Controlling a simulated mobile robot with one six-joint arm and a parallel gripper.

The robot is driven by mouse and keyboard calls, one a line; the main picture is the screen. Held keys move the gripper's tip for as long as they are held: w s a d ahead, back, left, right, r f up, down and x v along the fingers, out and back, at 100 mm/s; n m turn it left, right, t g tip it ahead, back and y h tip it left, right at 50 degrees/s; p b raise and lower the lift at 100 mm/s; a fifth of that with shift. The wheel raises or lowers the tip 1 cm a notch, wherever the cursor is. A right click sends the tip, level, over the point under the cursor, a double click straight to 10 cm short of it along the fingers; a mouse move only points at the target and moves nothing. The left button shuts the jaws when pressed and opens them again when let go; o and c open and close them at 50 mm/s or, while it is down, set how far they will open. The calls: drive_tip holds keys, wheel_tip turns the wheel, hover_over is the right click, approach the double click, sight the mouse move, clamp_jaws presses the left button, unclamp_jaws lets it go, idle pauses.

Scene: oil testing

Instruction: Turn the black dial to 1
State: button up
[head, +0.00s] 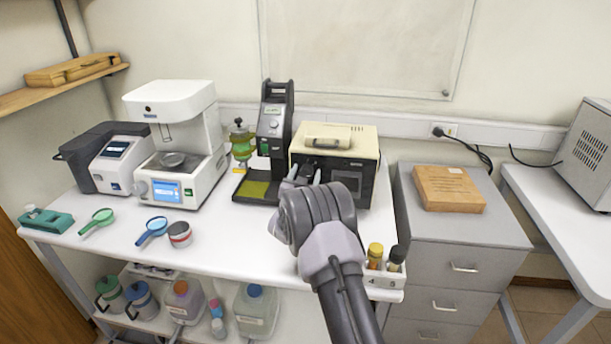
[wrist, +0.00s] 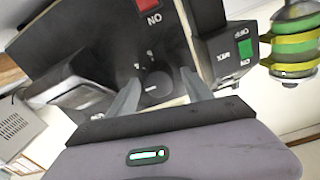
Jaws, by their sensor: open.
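The black dial (wrist: 155,80) is in the middle of the wrist view, on the black front panel of a box device. It has a short pale mark on it. My gripper (wrist: 163,74) is open, with one finger on each side of the dial; I cannot tell whether they touch it. In the head view the device is a cream box with a black front (head: 361,172), and my gripper (head: 304,173) is in front of it. My arm hides part of that front, and the dial cannot be made out there. No number 1 is readable.
A red switch (wrist: 169,17) marked ON is on the same panel. A black stand device (head: 273,125) with a green switch (wrist: 245,46) is close by on the left in the head view. A vial rack (head: 371,279) stands at the table's front right edge, near my arm.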

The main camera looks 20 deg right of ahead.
drive_tip(key=shift+c, duration=0.5)
clamp_jaws()
drive_tip(key=n+b, duration=0.2)
drive_tip(key=n, duration=0.1)
drive_tip(key=shift+f, duration=0.1)
drive_tip(key=n+b, duration=0.1)
drive_tip(key=n, duration=0.4)
drive_tip(key=shift+a+n+b, duration=0.1)
drive_tip(key=shift+n+b, duration=0.2)
drive_tip(key=shift+b, duration=0.05)
drive_tip(key=n, duration=0.4)
drive_tip(key=shift+n, duration=0.4)
drive_tip(key=shift+w+n+t+p, duration=0.1)
drive_tip(key=shift+n+t+p, duration=0.2)
drive_tip(key=shift+n, duration=2.3)
